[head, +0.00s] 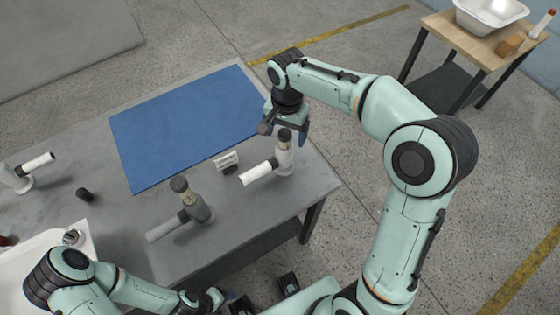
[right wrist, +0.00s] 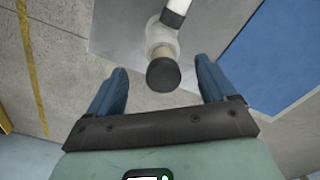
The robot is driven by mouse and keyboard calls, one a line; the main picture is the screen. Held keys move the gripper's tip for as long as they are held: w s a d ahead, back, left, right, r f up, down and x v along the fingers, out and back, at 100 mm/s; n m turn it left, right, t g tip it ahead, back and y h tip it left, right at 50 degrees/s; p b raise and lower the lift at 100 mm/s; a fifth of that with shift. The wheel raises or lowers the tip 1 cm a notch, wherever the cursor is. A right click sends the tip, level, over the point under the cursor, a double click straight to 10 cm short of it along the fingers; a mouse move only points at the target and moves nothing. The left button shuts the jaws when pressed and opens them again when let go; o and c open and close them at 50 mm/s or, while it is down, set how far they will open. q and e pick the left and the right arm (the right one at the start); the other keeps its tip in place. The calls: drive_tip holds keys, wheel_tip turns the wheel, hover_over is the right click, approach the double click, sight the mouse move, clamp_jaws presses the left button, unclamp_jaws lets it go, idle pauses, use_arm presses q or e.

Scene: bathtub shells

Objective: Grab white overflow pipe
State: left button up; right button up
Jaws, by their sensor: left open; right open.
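The white overflow pipe (head: 284,160) stands upright near the table's right edge. Its dark cap is on top and its white side branch (head: 257,174) points left and toward the front. In the right wrist view the dark cap (right wrist: 163,74) lies between the fingertips, with the white body (right wrist: 163,38) behind it. My right gripper (head: 284,132) is open and over the pipe's top, with one finger on each side and gaps visible in the wrist view. My left gripper (head: 205,298) is open and empty at the bottom, in front of the table.
A grey overflow pipe (head: 198,208) stands left of the white one. A blue mat (head: 185,125) covers the table's back. Another white pipe (head: 38,163), a black cylinder (head: 84,194) and a white tub (head: 30,255) are left.

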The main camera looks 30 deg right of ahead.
drive_tip(key=f, duration=0.5)
drive_tip(key=shift+w+f, duration=0.1)
drive_tip(key=shift+w, duration=0.15)
drive_tip(key=c, duration=1.6)
